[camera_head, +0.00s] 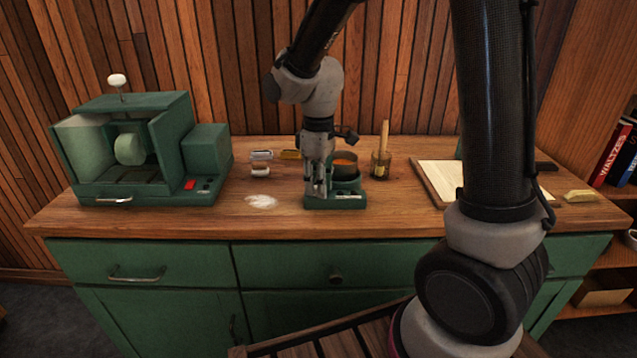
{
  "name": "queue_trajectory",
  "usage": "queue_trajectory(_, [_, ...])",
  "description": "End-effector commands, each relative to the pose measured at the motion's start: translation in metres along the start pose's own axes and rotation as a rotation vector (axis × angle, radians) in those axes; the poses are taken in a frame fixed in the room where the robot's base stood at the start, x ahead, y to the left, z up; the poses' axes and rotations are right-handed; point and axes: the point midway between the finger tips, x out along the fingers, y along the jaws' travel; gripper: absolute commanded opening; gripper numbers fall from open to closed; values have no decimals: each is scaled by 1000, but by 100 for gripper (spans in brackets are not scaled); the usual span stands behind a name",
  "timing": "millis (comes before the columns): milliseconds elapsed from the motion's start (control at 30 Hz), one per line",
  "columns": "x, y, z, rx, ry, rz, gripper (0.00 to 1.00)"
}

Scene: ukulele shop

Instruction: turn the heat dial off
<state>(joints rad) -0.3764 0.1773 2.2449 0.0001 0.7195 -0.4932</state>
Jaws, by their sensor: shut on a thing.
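A small green heater base (350,201) stands near the front middle of the bench, with a dark pot (345,160) of orange-brown contents on it. My gripper (318,193) points down at the left front of the heater. Its fingers are shut on the heat dial there. The fingers hide the dial, so its setting cannot be read.
The wooden bench top (230,215) carries a green machine (135,150) at left and white powder (262,201) left of the heater. A jar with a brush (381,165) stands close to the pot's right. A board with paper (440,175) lies farther right.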

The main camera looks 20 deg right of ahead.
Motion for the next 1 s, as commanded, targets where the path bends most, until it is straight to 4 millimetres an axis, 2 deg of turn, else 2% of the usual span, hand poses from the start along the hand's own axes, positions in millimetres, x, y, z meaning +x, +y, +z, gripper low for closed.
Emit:
queue_trajectory(433, [0,0,0,-11,1,1,0])
queue_trajectory(467, [0,0,0,-11,1,1,25])
queue_trajectory(567, [0,0,0,-10,1,1,44])
queue_trajectory(867, [-1,0,0,-10,1,1,45])
queue_trajectory(1000, [-10,1,-1,-10,3,2,45])
